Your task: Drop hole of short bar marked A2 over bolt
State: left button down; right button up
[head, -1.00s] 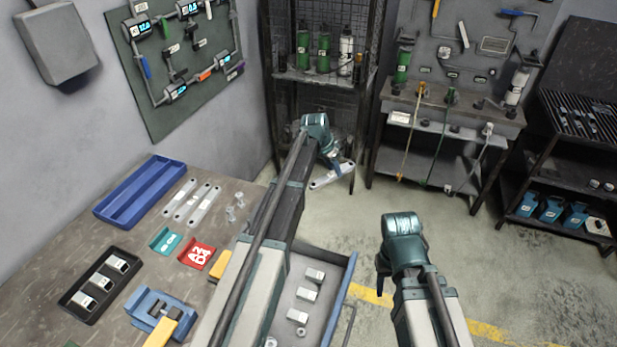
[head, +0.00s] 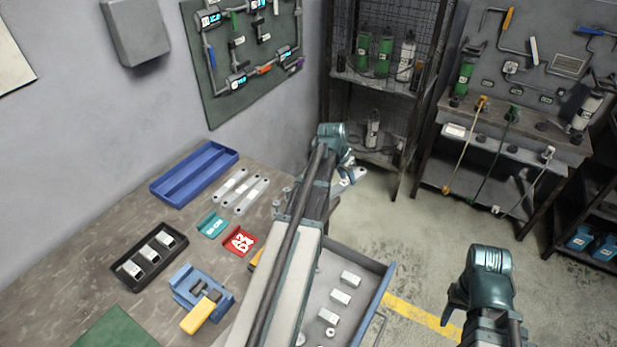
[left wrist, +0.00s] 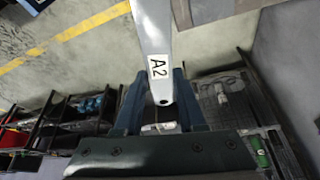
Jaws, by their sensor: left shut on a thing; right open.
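My left gripper (head: 347,172) is shut on the short bar marked A2, a pale metal bar (head: 352,180) that shows partly past the fingers in the head view. The bar is in the air beyond the bench's right edge. Small upright bolts (head: 284,194) stand on the bench, partly hidden by my left arm. My right gripper (head: 450,308) is open and empty over the floor side.
The bench (head: 80,240) holds several pale bars (head: 246,192), a blue tray (head: 196,172), a black tray (head: 120,275), teal and red (head: 240,242) labelled holders and a blue fixture (head: 190,285). An open drawer (head: 375,290) with metal blocks juts out at the right.

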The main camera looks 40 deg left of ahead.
pick_arm(q)
jog(key=s+a+n+y, duration=0.1)
jog(key=s+a+n, duration=0.1)
jog(key=s+a, duration=0.6)
jog(key=shift+s+a+r+n+p, duration=0.25)
jog(key=shift+s+r+n, duration=0.2)
jog(key=shift+s, duration=0.4)
jog(key=shift+f, duration=0.1)
jog(key=shift+f+b, duration=2.1)
jog(key=shift+f+b, duration=2.8)
jog(key=shift+b, duration=0.05)
jog(key=shift+c, duration=2.1)
grip_release()
jog(key=shift+d, duration=0.1)
